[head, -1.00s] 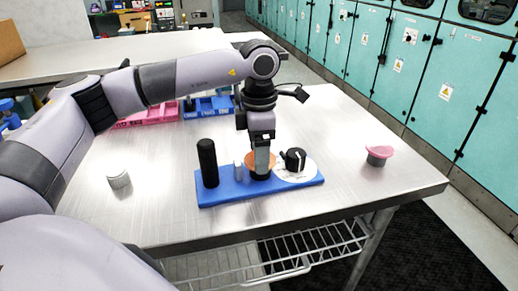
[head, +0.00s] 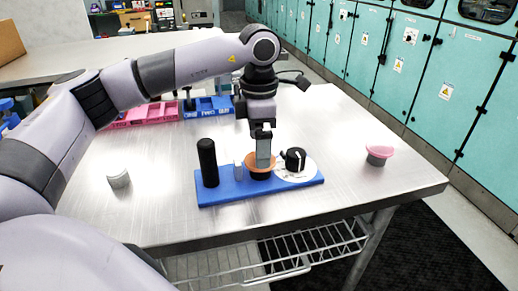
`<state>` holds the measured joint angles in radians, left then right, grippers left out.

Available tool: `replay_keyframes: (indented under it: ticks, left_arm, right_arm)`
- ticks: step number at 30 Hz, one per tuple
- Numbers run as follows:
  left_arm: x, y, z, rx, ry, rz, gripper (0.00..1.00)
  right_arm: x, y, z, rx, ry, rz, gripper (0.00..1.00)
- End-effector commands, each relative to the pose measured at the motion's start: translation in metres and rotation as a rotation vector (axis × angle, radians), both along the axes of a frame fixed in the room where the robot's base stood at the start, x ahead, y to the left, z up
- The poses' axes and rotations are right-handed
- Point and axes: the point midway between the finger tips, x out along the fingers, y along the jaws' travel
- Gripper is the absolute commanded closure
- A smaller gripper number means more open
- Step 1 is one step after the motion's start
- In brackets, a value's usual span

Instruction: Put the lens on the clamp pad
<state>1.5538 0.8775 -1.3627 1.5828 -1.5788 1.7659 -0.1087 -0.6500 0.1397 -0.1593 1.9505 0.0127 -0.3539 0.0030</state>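A blue base (head: 225,193) lies on the metal table. It carries a tall black cylinder, a small pale block, an orange disc (head: 251,161) on a short black round support (head: 260,176), and a white disc (head: 299,175) with a black knob on it. I cannot tell for certain which part is the lens or the clamp pad. My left gripper (head: 263,163) points straight down, its fingertips over the orange disc and hiding part of it. The fingers are seen side-on, so their gap and any contact with the disc are hidden. My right gripper is not in view.
A pink-topped dark cup (head: 379,155) stands at the table's right. A small grey piece (head: 118,179) lies at the left. Pink (head: 152,113) and blue (head: 208,107) bins stand behind. The table (head: 330,125) is bare between the base and the pink-topped cup.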

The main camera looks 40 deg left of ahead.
Motion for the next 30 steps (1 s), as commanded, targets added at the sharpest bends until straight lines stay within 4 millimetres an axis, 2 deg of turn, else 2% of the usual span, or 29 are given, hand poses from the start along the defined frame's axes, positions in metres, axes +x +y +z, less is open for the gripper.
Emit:
replay_keyframes:
  ticks: [1,6,12,18,30]
  left_arm:
    - [0.001,-0.001,0.013,-0.002,-0.006,-0.001,0.02]
    - [0.001,-0.001,0.051,0.0,-0.004,-0.001,0.02]
    - [0.001,-0.001,0.084,-0.001,-0.002,-0.001,0.02]
    - [0.0,0.0,0.097,0.0,-0.001,-0.003,0.02]
    - [0.0,0.0,0.097,0.0,0.0,-0.002,0.02]
  right_arm:
    - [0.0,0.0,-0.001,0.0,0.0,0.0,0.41]
    - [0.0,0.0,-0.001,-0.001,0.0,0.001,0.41]
    - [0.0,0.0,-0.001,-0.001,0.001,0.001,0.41]
    - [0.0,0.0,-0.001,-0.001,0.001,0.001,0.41]
    - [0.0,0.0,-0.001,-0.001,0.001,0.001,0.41]
